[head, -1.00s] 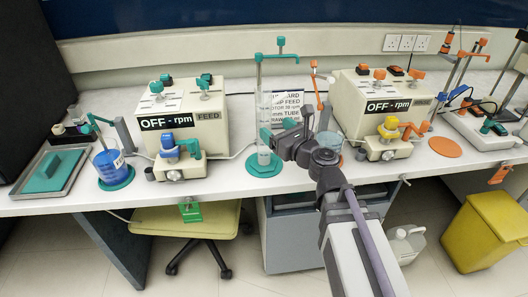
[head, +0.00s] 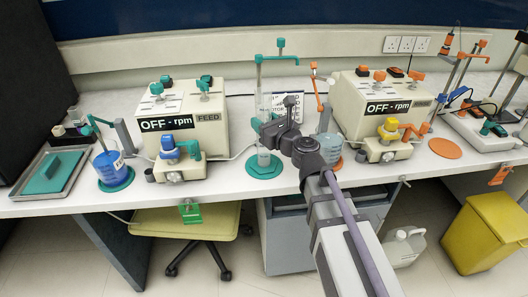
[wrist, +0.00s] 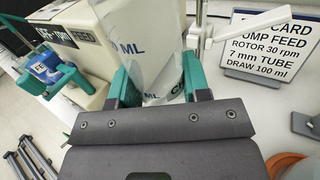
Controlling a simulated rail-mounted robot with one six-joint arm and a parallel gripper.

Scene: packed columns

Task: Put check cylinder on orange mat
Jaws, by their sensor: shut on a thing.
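The check cylinder (head: 263,108) is a tall clear tube in the head view, above the round teal mat (head: 253,170). In the wrist view the clear cylinder (wrist: 162,75), with dark printed lettering, stands between the teal fingertips. My gripper (head: 264,126) is shut on it; the fingertips also show in the wrist view (wrist: 158,90). I cannot tell whether the cylinder's foot is clear of the teal mat. The orange mat (head: 445,148) is a bare round disc to the right, beyond the right pump.
The left pump (head: 188,115) and right pump (head: 380,100) flank the cylinder. A teal stand (head: 257,70) rises behind it. A beaker (head: 329,146) stands close to its right. A printed card (wrist: 268,45) is behind. A blue beaker (head: 110,168) is far left.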

